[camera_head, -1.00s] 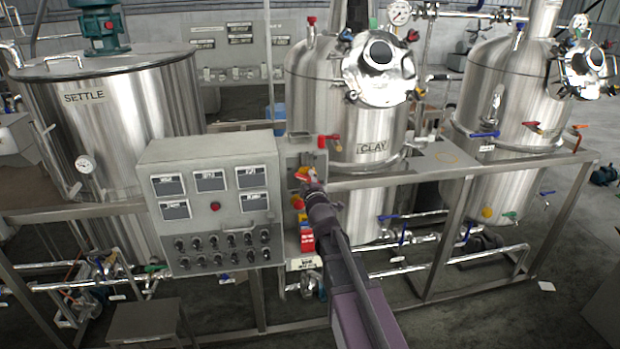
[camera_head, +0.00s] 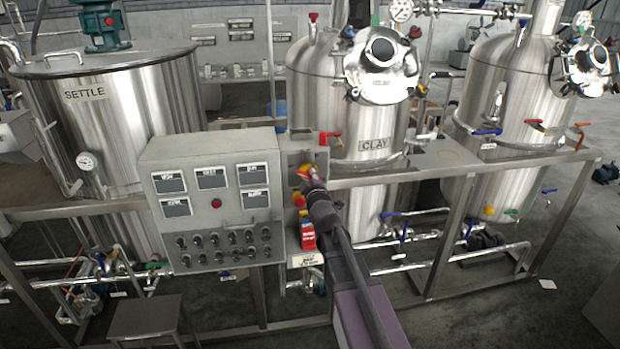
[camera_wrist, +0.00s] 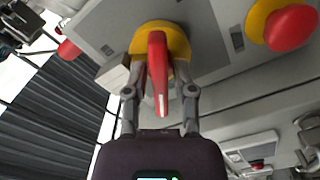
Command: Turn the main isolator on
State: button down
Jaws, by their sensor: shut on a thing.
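The main isolator is a red handle (camera_wrist: 158,72) on a round yellow plate (camera_wrist: 178,38), on a grey panel. In the wrist view my gripper (camera_wrist: 160,95) has one finger on each side of the red handle and is shut on it. The handle's white-marked end points toward my gripper. In the head view my gripper (camera_head: 312,184) is at the isolator (camera_head: 304,171) on the narrow panel right of the control box, and hides part of it.
A red mushroom button on yellow (camera_wrist: 290,27) sits beside the isolator. The grey control box (camera_head: 213,205) with gauges and several knobs stands to the left. The CLAY tank (camera_head: 340,110) and its frame rail (camera_head: 400,177) are close behind and right.

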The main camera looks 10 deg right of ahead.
jog(key=m, duration=0.6)
jog(key=shift+m, duration=0.3)
jog(key=m, duration=0.5)
jog(key=shift+d+r, duration=0.1)
jog(key=shift+d, duration=0.05)
jog(key=shift+m, duration=0.3)
jog(key=c, duration=0.7)
grip_release()
jog(key=shift+o, duration=0.2)
jog(key=shift+s, duration=0.1)
